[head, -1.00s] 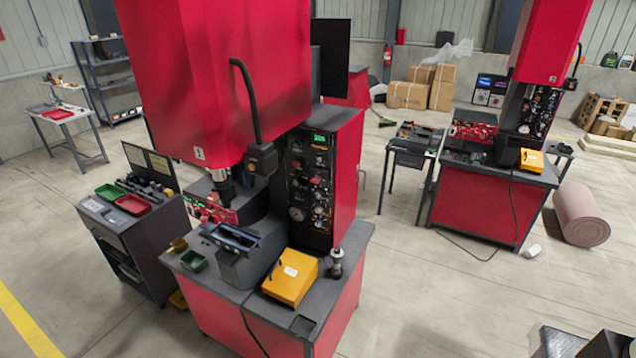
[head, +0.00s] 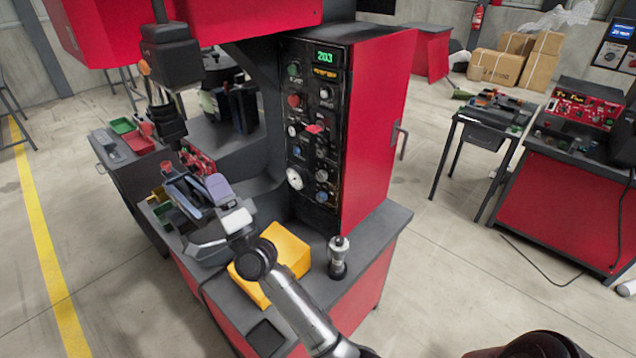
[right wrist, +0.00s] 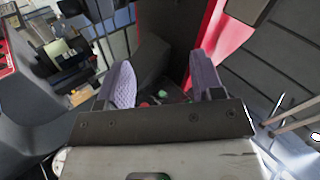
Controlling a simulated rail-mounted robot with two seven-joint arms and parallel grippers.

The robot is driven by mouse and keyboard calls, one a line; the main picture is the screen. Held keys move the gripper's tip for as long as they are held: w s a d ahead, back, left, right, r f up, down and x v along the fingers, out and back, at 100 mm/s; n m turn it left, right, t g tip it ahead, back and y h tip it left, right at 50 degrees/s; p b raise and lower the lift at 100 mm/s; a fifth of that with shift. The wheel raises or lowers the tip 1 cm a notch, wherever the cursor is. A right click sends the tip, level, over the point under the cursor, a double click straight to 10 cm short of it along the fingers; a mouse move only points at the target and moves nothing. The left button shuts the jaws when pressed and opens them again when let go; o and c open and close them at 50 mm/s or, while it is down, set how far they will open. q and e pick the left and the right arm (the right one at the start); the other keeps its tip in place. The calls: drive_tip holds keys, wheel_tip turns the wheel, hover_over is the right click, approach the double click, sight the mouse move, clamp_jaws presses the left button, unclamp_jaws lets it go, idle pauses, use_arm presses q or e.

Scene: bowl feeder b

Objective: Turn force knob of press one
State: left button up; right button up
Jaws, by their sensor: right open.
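The near red press has a black control panel (head: 313,125) with a green display reading 203, a white dial and several knobs. I cannot tell which knob is the force knob. My right gripper (right wrist: 163,78) shows in the right wrist view as two grey-purple fingers, spread apart with nothing held between them. In the head view my right arm comes in from the lower right. One grey-purple finger (head: 219,188) shows there, left of the panel and lower than the knobs, with no visible contact with them. My left gripper is out of view.
A yellow box (head: 283,250) lies on the press table, partly behind my right arm. A metal cylindrical fitting (head: 338,258) stands right of it. Open floor lies right of the press.

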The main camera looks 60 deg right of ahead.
drive_tip(key=d+m+g+h+b, duration=0.3)
drive_tip(key=d+m+g+h, duration=0.15)
drive_tip(key=m+h, duration=0.55)
drive_tip(key=m+g+b, duration=1.3)
drive_tip(key=m+g, duration=1.2)
drive_tip(key=m, duration=0.4)
approach(319, 152)
use_arm(q)
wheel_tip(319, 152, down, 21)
drive_tip(key=b, duration=0.2)
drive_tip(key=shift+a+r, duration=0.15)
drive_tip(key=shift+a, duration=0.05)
use_arm(e)
drive_tip(key=x, duration=0.9)
drive_tip(key=shift+s, duration=0.1)
